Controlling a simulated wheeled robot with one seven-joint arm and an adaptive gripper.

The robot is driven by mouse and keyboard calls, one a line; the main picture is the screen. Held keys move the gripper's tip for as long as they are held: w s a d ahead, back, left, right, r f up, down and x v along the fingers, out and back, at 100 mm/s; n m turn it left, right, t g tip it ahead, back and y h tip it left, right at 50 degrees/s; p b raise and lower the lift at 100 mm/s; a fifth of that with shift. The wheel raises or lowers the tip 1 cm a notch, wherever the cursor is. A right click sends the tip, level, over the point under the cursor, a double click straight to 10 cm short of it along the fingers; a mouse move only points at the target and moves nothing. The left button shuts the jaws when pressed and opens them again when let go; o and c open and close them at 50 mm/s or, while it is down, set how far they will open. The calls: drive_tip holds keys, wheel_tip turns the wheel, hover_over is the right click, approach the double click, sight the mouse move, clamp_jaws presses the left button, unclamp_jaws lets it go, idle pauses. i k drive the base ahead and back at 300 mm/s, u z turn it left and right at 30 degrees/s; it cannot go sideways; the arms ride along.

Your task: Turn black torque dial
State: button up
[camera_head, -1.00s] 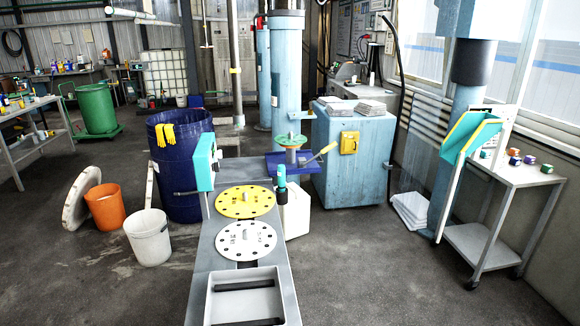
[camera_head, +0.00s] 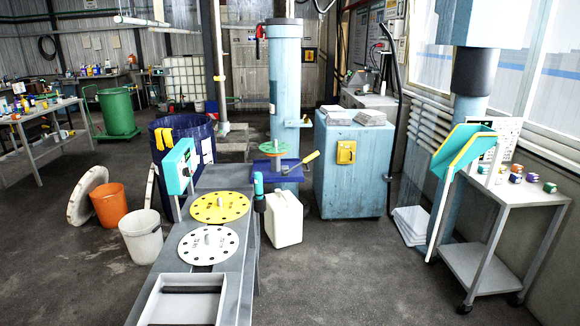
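I cannot make out a black torque dial for certain in the head view. A teal control box (camera_head: 179,166) stands on a post at the left edge of the grey bench, its pale right-hand face showing small, unclear details. A teal upright tool (camera_head: 259,188) with a dark lower part stands at the bench's right edge. A tilted teal panel with a yellow edge (camera_head: 461,150) stands at the right; its front is turned mostly away. My gripper is not in view.
The grey bench (camera_head: 243,262) carries a yellow disc (camera_head: 204,214), a white disc (camera_head: 189,250) and a tray. A blue drum (camera_head: 172,191), orange bucket (camera_head: 107,204) and white bucket (camera_head: 140,243) crowd its left. A white canister (camera_head: 285,226) stands right. Floor is open at front right.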

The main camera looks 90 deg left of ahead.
sight(186, 172)
drive_tip(key=u, duration=3.15)
drive_tip(key=i, duration=0.3)
drive_tip(key=z, duration=1.15)
drive_tip(key=i, duration=0.75)
drive_tip(key=z, duration=0.55)
drive_tip(key=i, duration=0.9)
drive_tip(key=u, duration=1.1)
drive_tip(key=i, duration=0.8)
drive_tip(key=u, duration=0.9)
